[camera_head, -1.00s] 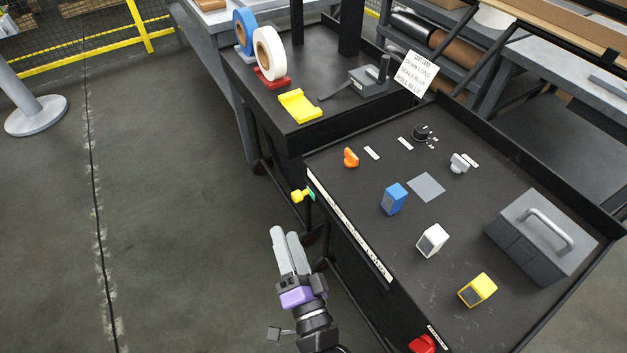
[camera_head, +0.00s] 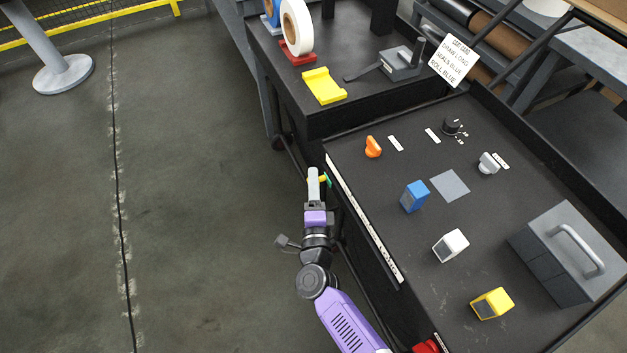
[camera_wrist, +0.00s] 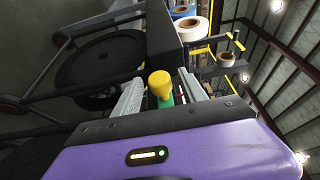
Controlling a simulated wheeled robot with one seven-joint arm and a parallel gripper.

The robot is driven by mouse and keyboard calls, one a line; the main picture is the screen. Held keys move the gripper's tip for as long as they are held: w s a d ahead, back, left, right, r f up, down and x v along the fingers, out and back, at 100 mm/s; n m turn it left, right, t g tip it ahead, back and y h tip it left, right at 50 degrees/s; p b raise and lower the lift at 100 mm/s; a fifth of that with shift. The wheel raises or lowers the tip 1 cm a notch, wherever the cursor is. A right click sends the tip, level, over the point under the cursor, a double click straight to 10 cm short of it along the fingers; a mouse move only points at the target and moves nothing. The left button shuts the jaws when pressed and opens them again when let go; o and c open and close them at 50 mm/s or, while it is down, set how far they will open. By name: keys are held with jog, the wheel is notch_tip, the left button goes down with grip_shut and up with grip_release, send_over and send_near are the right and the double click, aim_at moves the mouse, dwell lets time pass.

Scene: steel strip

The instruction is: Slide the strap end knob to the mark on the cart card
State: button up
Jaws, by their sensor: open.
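The yellow strap end knob (camera_head: 323,178) is at the far end of the cart's left side, beside a small green piece (camera_head: 329,182). In the head view my gripper (camera_head: 313,174) is at the knob and partly hides it. In the wrist view the yellow knob (camera_wrist: 160,84) shows between the two fingers of my open gripper (camera_wrist: 159,80); I cannot tell whether they touch it. The white cart card (camera_head: 455,61) stands at the back and reads "DRAW: LONG", "SEALS: BLUE", "ROLL: BLUE".
The black cart top holds blue (camera_head: 414,197), white (camera_head: 451,245) and yellow (camera_head: 492,303) blocks, an orange knob (camera_head: 373,147) and a grey toolbox (camera_head: 570,250). A red piece (camera_head: 427,346) is at the near edge.

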jog(key=shift+w, duration=0.5)
grip_shut()
jog(key=shift+s, duration=0.1)
dwell(1.1)
